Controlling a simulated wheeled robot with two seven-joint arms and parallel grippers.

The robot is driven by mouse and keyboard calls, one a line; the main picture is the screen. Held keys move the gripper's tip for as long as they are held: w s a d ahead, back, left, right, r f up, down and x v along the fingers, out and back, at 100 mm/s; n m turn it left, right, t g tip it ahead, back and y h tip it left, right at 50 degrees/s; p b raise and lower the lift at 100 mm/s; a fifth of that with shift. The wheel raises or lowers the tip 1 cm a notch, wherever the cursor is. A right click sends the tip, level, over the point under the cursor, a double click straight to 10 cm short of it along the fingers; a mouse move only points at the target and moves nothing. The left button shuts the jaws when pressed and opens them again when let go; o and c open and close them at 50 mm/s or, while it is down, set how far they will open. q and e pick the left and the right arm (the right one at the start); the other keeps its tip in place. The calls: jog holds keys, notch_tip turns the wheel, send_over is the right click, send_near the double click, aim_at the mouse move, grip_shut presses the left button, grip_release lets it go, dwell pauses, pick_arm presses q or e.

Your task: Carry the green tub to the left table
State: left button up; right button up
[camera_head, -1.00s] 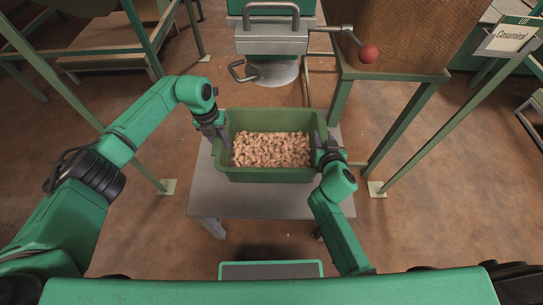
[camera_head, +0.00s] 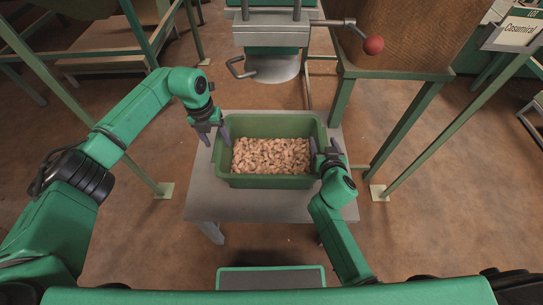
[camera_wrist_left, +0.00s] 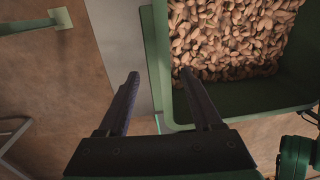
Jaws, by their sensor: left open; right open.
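The green tub (camera_head: 270,181), filled with tan nuts, stands upright on a grey table (camera_head: 250,208) in the head view. Its nut-filled inside and left wall (camera_wrist_left: 158,55) also show in the left wrist view. My left gripper (camera_head: 214,134) is open at the tub's left side. In the left wrist view its fingers (camera_wrist_left: 162,90) lie on either side of the left wall in the picture; their height over the rim is hard to tell. My right gripper (camera_head: 327,152) is open at the tub's right rim, partly hiding it; contact there is unclear.
A machine with a crank and red knob (camera_head: 373,45) stands behind the table. A brown hopper (camera_head: 405,30) on green legs is at the back right, with a "Casumiral" sign (camera_head: 520,32). Another low table (camera_head: 110,70) is at the back left. Floor left of the grey table is open.

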jog(key=shift+s, duration=0.15)
pick_arm(q)
notch_tip(320, 180, up, 8)
jog(key=shift+a, duration=0.35)
pick_arm(e)
jog(key=v, duration=1.1)
jog(key=shift+s+r, duration=0.25)
jog(key=shift+s, duration=0.05)
pick_arm(q)
jog(key=shift+f, duration=0.1)
